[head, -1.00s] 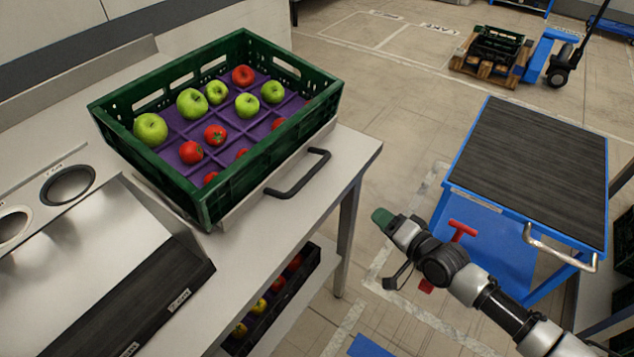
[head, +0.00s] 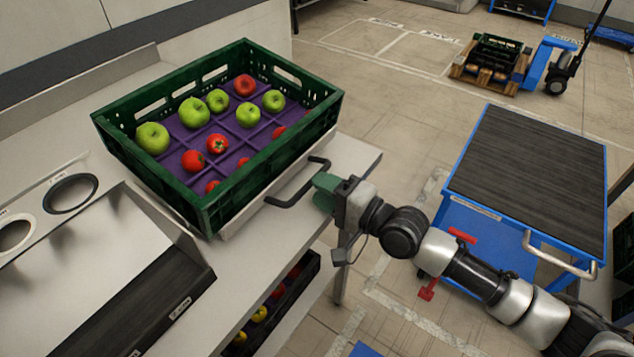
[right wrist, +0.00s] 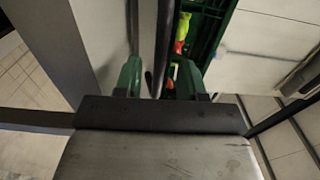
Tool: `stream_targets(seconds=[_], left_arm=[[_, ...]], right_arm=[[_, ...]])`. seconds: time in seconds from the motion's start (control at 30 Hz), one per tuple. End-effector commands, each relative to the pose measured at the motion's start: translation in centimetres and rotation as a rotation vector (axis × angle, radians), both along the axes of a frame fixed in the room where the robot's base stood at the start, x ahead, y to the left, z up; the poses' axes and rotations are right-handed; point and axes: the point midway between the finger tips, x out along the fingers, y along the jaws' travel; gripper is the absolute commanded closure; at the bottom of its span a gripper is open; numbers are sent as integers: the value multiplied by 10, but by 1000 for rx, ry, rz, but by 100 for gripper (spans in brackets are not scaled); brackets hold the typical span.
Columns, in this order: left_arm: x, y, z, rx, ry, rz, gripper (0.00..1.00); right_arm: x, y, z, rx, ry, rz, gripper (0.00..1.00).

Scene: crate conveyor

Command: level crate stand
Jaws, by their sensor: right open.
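A dark green crate (head: 270,165) with a purple divided insert holds green and red apples or tomatoes. It sits on a light grey stand (head: 238,226) at the edge of the workbench; I cannot tell how far the stand is tilted. A black bar handle (head: 297,190) sticks out from the stand's front side. My left gripper is not in view.
The steel workbench (head: 345,150) has two round openings and a sloped chute at left. A dark crate of fruit (head: 275,305) is on the shelf below. A blue cart (head: 530,165) with a black top stands at right. A pallet truck (head: 545,65) is farther back.

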Motion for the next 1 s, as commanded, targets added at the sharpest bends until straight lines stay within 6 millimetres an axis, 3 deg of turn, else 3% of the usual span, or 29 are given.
stream_targets(seconds=[0.2,0.47,0.73,1.0], left_arm=[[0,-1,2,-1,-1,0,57],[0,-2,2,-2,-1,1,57],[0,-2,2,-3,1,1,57],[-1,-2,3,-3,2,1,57]], right_arm=[[10,14,0,-1,0,0,60],[10,14,-1,-1,0,0,60],[10,14,-1,-1,0,0,100],[10,14,0,-3,1,0,100]])
